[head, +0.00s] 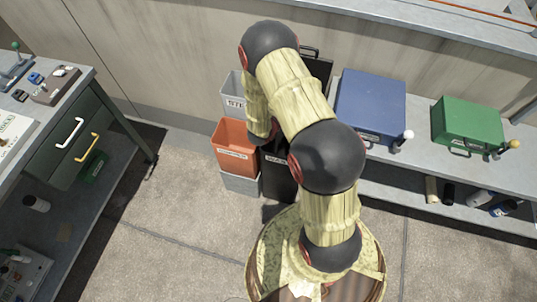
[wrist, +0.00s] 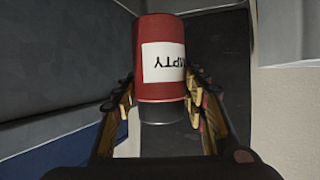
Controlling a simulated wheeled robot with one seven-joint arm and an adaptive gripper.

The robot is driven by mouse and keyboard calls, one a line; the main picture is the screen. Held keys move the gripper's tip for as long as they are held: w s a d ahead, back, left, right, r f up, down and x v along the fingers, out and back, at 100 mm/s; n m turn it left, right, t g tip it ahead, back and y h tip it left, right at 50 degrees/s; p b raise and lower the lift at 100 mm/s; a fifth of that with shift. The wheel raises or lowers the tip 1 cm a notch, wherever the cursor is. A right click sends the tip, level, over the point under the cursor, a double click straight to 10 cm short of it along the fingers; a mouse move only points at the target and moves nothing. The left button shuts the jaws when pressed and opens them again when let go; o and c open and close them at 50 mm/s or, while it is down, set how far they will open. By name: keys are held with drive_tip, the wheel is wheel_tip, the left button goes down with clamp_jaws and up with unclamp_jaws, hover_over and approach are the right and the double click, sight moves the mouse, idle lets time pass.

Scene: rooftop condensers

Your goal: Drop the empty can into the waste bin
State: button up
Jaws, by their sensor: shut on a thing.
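The empty can (wrist: 160,50) is red with a grey end and a white label reading "EMPTY", upside down in the wrist view. My gripper (wrist: 160,92) is shut on it, with a finger on each side. The waste bin (head: 275,181) is black and stands at the wall beside the orange bin, partly hidden by my arm in the head view. A dark recess (wrist: 228,75) lies behind the can in the wrist view; I cannot tell surely that it is the bin's inside. My gripper and the can are hidden behind my arm in the head view.
An orange bin (head: 234,150) and a grey bin (head: 236,98) stand left of the black one. A bench (head: 420,165) on the right bears a blue case (head: 370,103) and a green case (head: 468,122). A drawer workbench (head: 75,140) stands left. Open floor lies between.

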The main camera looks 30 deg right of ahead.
drive_tip(key=shift+f, duration=0.45)
wheel_tip(320, 180, down, 6)
drive_tip(key=b, duration=0.5)
drive_tip(key=shift+r, duration=0.15)
drive_tip(key=shift+r, duration=0.1)
drive_tip(key=o, duration=1.1)
drive_tip(key=shift+o, duration=0.5)
drive_tip(key=v, duration=1.2)
drive_tip(key=shift+w, duration=0.1)
